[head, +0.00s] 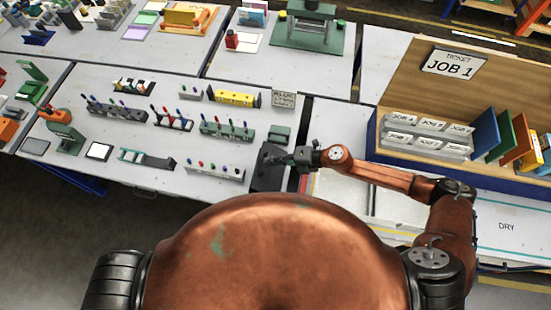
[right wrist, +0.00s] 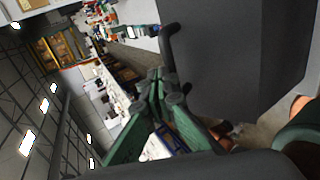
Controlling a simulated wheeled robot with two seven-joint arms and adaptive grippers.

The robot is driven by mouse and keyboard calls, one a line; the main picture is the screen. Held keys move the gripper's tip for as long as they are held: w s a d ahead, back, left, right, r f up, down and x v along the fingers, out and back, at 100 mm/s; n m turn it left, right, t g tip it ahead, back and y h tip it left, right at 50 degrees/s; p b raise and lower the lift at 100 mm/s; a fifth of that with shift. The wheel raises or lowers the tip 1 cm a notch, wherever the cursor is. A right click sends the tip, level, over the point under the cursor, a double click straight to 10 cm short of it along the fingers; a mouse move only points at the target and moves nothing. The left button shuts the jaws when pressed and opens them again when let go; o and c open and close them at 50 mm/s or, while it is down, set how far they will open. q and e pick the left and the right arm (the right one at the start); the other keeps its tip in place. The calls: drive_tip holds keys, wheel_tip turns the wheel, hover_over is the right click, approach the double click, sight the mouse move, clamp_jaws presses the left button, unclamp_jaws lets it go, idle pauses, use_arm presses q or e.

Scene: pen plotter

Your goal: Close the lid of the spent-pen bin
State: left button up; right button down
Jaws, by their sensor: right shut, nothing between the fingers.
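The spent-pen bin, as I take it, is the dark grey box (head: 265,181) at the front right corner of the pen table. In the right wrist view a large dark grey body (right wrist: 240,60) fills the upper right, with a curved dark handle-like bar (right wrist: 169,45) along its left edge. I cannot tell how far the lid is open. My right gripper (head: 272,158) is over the bin; its green fingers (right wrist: 163,88) are shut and empty, near the lower end of that bar. Whether they touch it is unclear. My left gripper is not in view.
Pen racks (head: 228,130) and a yellow holder (head: 234,98) stand left of the bin.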

sight(259, 164)
drive_tip(key=x, duration=0.3)
drive_tip(key=shift+w+a+f, duration=0.2)
drive_tip(key=shift+a+f, duration=0.85)
drive_tip(key=shift+f, duration=0.1)
